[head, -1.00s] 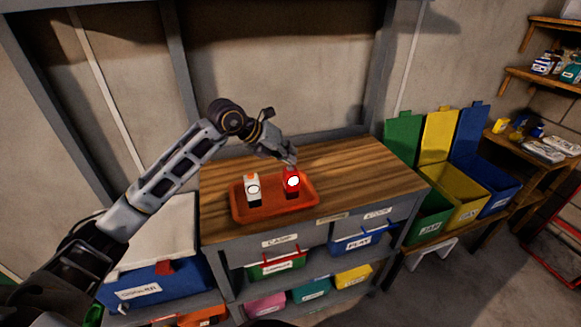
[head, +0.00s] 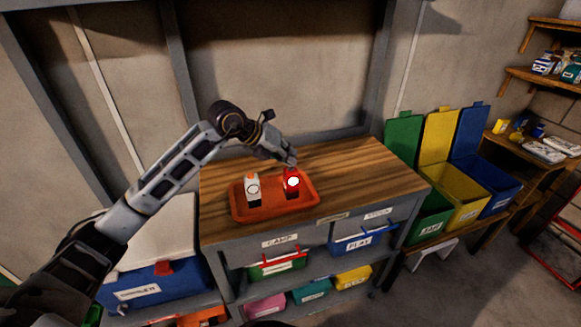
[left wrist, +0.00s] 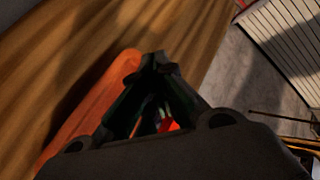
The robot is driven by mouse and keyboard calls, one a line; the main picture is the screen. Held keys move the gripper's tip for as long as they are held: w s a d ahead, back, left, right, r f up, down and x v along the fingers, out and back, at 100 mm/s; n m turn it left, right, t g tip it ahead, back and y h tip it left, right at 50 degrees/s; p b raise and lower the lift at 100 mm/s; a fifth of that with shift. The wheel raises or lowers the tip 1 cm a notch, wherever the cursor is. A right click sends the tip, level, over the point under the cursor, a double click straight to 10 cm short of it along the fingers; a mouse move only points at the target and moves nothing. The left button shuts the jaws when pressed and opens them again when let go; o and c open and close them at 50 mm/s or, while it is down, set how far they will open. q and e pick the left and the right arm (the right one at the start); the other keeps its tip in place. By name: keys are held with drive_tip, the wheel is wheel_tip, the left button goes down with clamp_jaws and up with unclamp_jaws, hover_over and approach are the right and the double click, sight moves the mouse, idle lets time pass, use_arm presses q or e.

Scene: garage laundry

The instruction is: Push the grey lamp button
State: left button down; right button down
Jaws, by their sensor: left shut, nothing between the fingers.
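A red lamp (head: 291,190) with a bright, lit round face stands upright at the right of an orange tray (head: 270,213). A white lamp (head: 253,195) with an orange top and a pale, unlit-looking round face stands to its left. My left gripper (head: 291,160) is shut and empty, its tips right at the top of the red lamp; I cannot tell whether they touch. The top of the red lamp is hidden by the fingers, and I see no clearly grey button. In the left wrist view, the closed fingers (left wrist: 155,62) cover most of the red lamp. My right gripper is not in view.
The tray sits on a wooden workbench (head: 365,165) with free surface to its right. Labelled bins fill the shelves below. Green, yellow and blue open bins (head: 460,205) stand at the right. A wall is close behind the bench.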

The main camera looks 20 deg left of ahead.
use_arm(q)
drive_tip(key=shift+r, duration=0.1)
drive_tip(key=shift+r+p, duration=0.6)
drive_tip(key=shift+r, duration=0.15)
drive_tip(key=shift+r, duration=0.1)
idle(0.3)
wheel_tip(320, 180, up, 6)
drive_tip(key=p, duration=0.4)
idle(0.5)
